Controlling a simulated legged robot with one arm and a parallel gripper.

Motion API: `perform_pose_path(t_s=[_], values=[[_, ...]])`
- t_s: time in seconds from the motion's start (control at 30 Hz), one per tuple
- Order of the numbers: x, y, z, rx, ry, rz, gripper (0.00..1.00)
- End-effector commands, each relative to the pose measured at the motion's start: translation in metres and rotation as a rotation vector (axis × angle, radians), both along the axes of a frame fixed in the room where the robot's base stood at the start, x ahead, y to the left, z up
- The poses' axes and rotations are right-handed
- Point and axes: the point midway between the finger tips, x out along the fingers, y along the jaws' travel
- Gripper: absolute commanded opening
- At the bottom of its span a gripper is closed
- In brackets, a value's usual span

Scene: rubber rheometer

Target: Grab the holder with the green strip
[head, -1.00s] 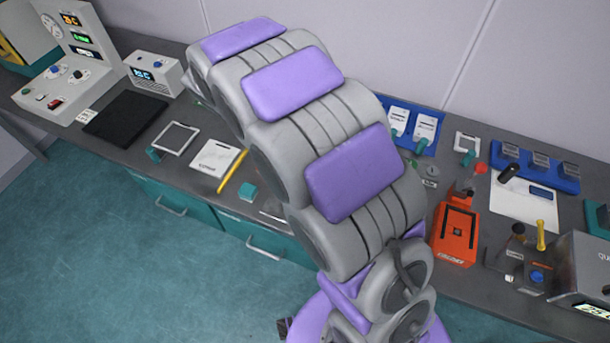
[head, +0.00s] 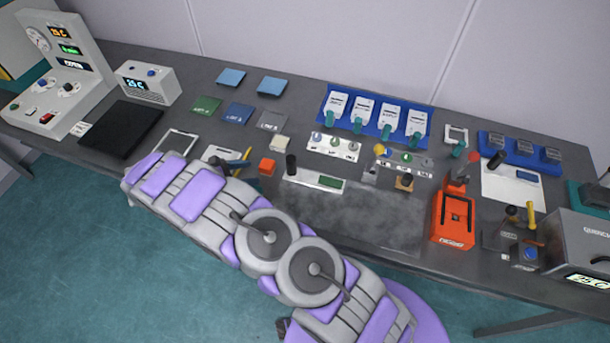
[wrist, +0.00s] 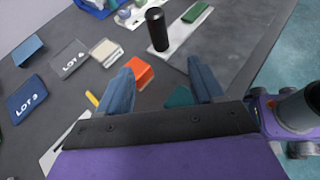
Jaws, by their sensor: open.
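A white flat holder (head: 308,183) with an upright black knob (head: 291,165) at its left end and a green strip (head: 330,182) at its right lies on the grey bench, right of my gripper. In the wrist view the white holder (wrist: 182,38) is at the top, beyond my fingers, with its black knob (wrist: 156,29) and green strip (wrist: 196,12). My gripper (wrist: 160,65) is open with nothing held between its blue fingers, apart from the holder. In the head view it is small and partly hidden by my arm, above the bench.
An orange block (head: 267,166) and a cream block (head: 280,144) lie left of the holder. A white plate with several round knobs (head: 333,148) is behind it. An orange device (head: 453,219) stands to the right. The grey mat area (head: 350,218) in front is clear.

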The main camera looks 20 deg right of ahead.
Motion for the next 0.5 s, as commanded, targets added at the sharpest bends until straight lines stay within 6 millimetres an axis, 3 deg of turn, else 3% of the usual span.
perform_pose_path(t_s=[0.17, 0.5], values=[[0.002, -0.006, -0.009, -0.009, 0.01, 0.019, 0.67], [0.012, -0.06, -0.033, -0.01, 0.011, 0.017, 0.67]])
